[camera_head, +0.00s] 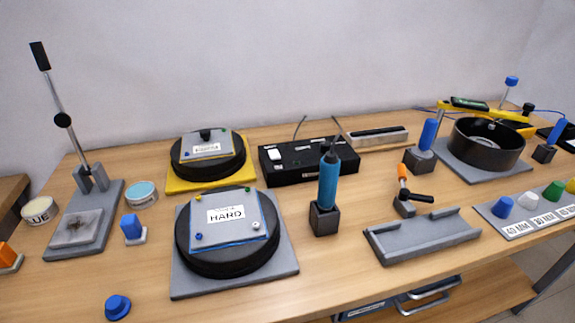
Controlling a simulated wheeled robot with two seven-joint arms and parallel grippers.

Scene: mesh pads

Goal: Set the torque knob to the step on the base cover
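I cannot tell for certain which part is the torque knob. A teal screwdriver-like tool (328,182) stands upright in a dark block holder (325,218) at the middle of the table. A black round pad (228,258) on a grey plate (287,272) stands left of it, with a grey cover (236,234) labelled "HARD" and small coloured dots on top. Behind it, another black round pad (208,166) on a yellow plate (180,184) bears a labelled grey cover (205,140); its writing is too small to read. Neither gripper is in view.
A black box (305,173) with a white switch stands behind the tool. A lever press (90,180) is at left, a blue knob-like piece (117,307) at the front left edge. A grey channel tray (424,240), coloured-cone strip (530,215) and black pan (468,150) are at right.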

